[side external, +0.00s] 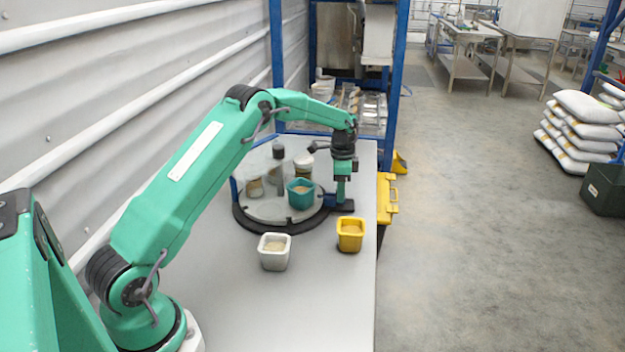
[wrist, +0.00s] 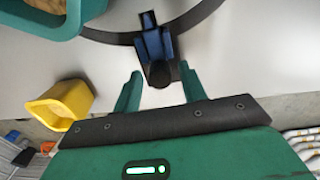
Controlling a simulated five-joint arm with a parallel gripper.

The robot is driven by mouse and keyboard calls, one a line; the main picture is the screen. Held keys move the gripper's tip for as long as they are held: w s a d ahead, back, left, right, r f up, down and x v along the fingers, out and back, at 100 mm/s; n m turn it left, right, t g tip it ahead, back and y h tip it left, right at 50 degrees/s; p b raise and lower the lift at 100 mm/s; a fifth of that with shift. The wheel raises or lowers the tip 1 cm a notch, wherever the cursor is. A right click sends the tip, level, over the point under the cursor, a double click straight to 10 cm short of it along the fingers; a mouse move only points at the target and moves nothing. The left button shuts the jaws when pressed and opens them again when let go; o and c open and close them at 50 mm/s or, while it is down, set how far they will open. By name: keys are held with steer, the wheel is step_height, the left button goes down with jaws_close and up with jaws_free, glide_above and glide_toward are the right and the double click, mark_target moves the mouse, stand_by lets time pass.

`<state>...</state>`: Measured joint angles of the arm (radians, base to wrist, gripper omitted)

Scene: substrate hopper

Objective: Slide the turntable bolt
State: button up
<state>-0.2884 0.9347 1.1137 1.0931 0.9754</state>
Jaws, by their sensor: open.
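The turntable (side external: 262,212) is a round disc with a dark rim on the table. Its bolt (side external: 330,201) is blue with a dark mount at the rim's right side. In the wrist view the blue bolt (wrist: 154,45) ends in a dark knob (wrist: 160,75). My gripper (side external: 341,199) points down at the bolt. In the wrist view my gripper (wrist: 160,79) is open, with one green finger on each side of the knob. A gap shows between knob and fingers; whether either one touches it I cannot tell. The side view partly hides the bolt behind my gripper.
A teal pot (side external: 300,197) and several jars stand on the turntable. A white pot (side external: 274,255) and a yellow pot (side external: 350,236) stand in front on the table (side external: 320,310). The table's right edge is close to my gripper. A yellow toolbox (side external: 387,198) sits beyond it.

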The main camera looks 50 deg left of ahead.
steer(key=c, duration=0.7)
steer(key=shift+o, duration=0.2)
steer(key=shift+w, duration=0.1)
steer(key=shift+w+d, duration=0.75)
steer(key=shift+w, duration=0.1)
steer(key=o, duration=0.7)
steer(key=shift+c, duration=0.2)
steer(key=shift+r, duration=0.15)
step_height(320, 180, up, 7)
